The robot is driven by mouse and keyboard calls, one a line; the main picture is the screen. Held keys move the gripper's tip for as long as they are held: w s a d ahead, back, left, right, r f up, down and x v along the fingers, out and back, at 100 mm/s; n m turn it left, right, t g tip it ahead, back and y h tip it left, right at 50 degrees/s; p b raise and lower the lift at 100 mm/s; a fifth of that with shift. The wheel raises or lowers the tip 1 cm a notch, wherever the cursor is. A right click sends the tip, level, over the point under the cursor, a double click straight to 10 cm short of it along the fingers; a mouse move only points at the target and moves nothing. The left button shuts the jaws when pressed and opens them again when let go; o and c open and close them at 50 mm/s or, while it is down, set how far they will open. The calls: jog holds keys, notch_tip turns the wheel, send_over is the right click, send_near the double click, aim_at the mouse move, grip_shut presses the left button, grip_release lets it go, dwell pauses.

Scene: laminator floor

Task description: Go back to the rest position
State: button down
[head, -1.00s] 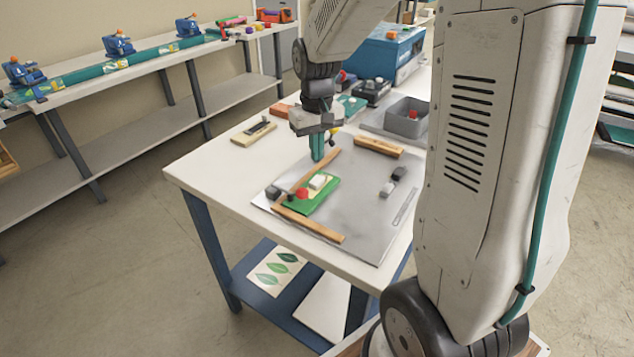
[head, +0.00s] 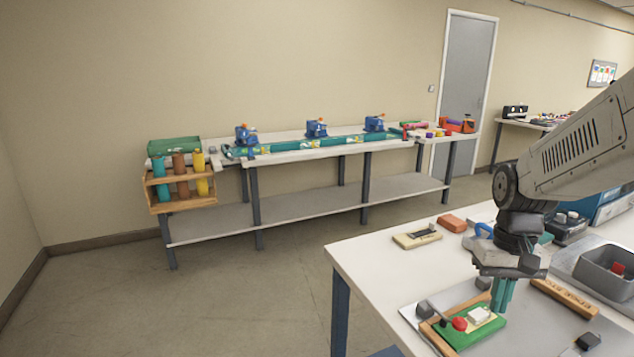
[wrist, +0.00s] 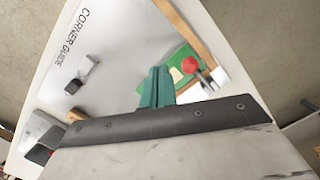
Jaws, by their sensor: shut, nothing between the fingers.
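My gripper (head: 503,294) hangs pointing down over the white worktable in the head view, with its teal fingers together and empty. In the wrist view the shut fingers (wrist: 157,88) show in front of the grey plate. The green card also shows in the wrist view (wrist: 183,58), with the red knob (wrist: 190,65). I cannot judge the exact height of the fingers.
A grey bin (head: 608,270) stands to the right. A tan block (head: 417,239) and an orange block (head: 452,223) lie behind. A long bench (head: 300,150) lines the wall; open floor lies between it and the table.

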jog(key=s+a+r+n+t, duration=0.1)
jog(key=s+a+r, duration=0.3)
jog(key=s, duration=0.4)
jog(key=s+a+r+t, duration=0.1)
jog(key=s+a+r, duration=0.2)
jog(key=s, duration=0.6)
jog(key=shift+s+a+r+n+t, duration=0.2)
jog(key=shift+a+r+n+t, duration=0.2)
jog(key=shift+r, duration=0.25)
